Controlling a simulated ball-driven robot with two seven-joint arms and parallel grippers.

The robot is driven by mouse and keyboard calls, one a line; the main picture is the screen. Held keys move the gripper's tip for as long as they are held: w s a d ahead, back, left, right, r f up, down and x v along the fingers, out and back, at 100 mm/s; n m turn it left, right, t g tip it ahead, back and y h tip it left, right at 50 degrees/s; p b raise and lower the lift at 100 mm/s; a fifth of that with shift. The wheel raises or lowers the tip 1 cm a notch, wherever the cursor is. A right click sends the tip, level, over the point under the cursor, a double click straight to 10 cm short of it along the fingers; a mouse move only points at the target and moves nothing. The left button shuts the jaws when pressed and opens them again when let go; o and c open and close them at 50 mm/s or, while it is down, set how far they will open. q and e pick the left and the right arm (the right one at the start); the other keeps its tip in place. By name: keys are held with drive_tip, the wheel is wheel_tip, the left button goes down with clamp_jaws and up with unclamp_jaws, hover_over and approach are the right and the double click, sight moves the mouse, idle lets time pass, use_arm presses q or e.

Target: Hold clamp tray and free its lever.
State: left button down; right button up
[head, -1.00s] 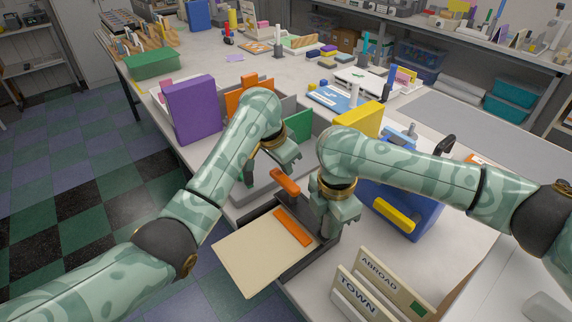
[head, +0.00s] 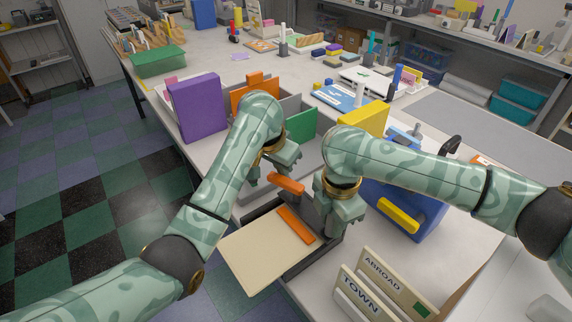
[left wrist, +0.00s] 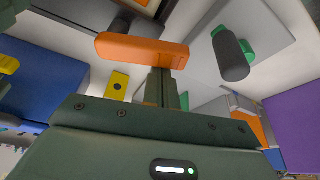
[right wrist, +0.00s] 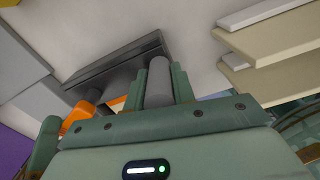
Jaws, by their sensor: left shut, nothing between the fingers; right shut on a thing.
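The clamp tray (head: 297,266) is dark grey and sits at the bench's near edge, with a cream sheet or board (head: 262,252) on it under an orange bar (head: 297,226). Its orange lever (head: 287,184) stands out behind the bar and also shows in the left wrist view (left wrist: 140,50). My left gripper (head: 268,173) is shut and empty, close by the lever; in the left wrist view its fingertips appear right beside the lever, and I cannot tell whether they touch. My right gripper (head: 332,222) is shut on a grey round handle (right wrist: 158,80) at the tray's right side.
A purple binder (head: 197,107), an orange one and a green one stand in a grey sorter behind my left gripper. ABROAD (head: 395,275) and TOWN signs stand in front.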

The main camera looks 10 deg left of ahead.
sight(271, 182)
use_arm(q)
drive_tip(key=shift+s+a, duration=0.3)
drive_tip(key=shift+s, duration=0.25)
drive_tip(key=shift+s+a, duration=0.3)
drive_tip(key=shift+s, duration=0.2)
use_arm(e)
drive_tip(key=shift+f, duration=0.1)
use_arm(q)
drive_tip(key=shift+s+a, duration=0.1)
drive_tip(key=shift+s, duration=1.55)
drive_tip(key=shift+w+a, duration=0.3)
wheel_tip(271, 182, up, 9)
drive_tip(key=shift+r, duration=0.2)
